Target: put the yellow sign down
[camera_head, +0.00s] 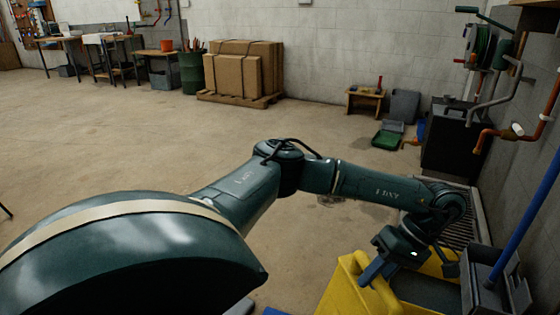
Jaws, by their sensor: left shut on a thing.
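My left arm reaches in from the left to the lower right. My left gripper (374,273) points down there and is shut on the top edge of the yellow sign (350,288). The sign's lower part is cut off by the bottom of the picture, so I cannot tell whether it touches the floor. More yellow shows behind and right of the gripper, around a dark grey part; I cannot tell whether it belongs to the sign or to a bucket. My right gripper is not in view.
A grey wringer-like part (497,288) and a blue pole (530,215) stand close right of the gripper. A dark cabinet (453,145), a floor grate and wall pipes (520,125) line the right side. A green dustpan (387,140) lies farther back. Open floor (120,145) lies left.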

